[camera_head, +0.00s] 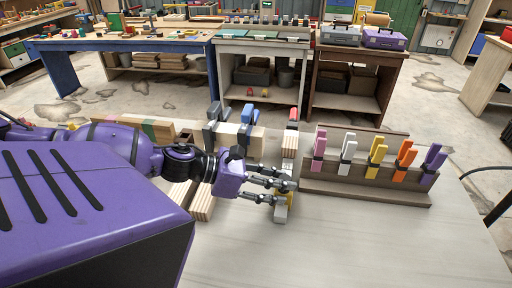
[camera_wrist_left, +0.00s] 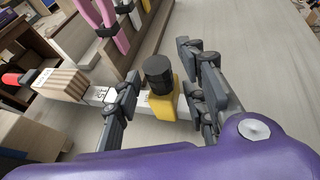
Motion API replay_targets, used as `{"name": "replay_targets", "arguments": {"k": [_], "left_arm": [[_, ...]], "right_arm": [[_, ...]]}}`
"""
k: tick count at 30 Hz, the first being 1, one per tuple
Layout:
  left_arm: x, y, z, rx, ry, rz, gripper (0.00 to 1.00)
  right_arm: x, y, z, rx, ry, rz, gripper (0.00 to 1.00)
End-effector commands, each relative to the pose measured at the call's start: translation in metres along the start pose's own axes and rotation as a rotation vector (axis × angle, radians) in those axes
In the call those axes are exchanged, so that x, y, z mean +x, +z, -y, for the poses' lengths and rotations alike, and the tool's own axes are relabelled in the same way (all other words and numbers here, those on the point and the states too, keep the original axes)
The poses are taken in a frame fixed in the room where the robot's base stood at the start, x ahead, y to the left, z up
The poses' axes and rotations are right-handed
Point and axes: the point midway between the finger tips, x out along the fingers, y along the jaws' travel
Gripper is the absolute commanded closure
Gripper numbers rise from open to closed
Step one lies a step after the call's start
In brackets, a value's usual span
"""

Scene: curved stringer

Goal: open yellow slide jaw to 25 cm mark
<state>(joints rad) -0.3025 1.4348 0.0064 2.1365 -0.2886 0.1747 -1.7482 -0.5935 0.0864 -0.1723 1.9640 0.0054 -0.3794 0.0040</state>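The yellow slide jaw (camera_wrist_left: 163,107) sits on a pale bar (camera_wrist_left: 98,95) with dark printed marks. The jaw has a black cylindrical knob (camera_wrist_left: 158,74) on top. In the left wrist view my left gripper (camera_wrist_left: 161,66) is open, with one finger on each side of the jaw and knob. A gap shows on the right side; contact on the left side is unclear. In the head view my left gripper (camera_head: 285,192) is over the near end of the bar and hides most of the jaw. My right gripper is not in view.
A striped wooden block (camera_head: 289,148) lies along the bar, with a red end (camera_head: 293,114) beyond it. A wooden rack (camera_head: 365,190) with several coloured clamps stands to the right. Blue-and-grey clamps on wood (camera_head: 243,130) stand to the left. The front right tabletop (camera_head: 390,250) is clear.

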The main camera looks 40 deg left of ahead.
Motion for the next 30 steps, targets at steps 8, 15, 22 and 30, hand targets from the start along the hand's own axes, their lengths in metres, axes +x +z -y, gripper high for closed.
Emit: {"name": "replay_targets", "arguments": {"k": [8, 15, 22, 30], "left_arm": [[-0.034, -0.002, 0.0, -0.003, 0.002, -0.003, 0.61], [-0.072, -0.002, 0.0, -0.003, 0.003, -0.002, 0.61], [-0.104, -0.001, -0.001, -0.001, 0.003, -0.001, 0.61], [-0.115, 0.0, -0.001, 0.001, 0.002, -0.002, 0.61]], "right_arm": [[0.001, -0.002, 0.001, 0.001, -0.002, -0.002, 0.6], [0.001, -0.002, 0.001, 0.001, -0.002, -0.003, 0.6], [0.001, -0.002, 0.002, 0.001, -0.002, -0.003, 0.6], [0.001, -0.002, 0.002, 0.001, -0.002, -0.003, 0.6]]}}
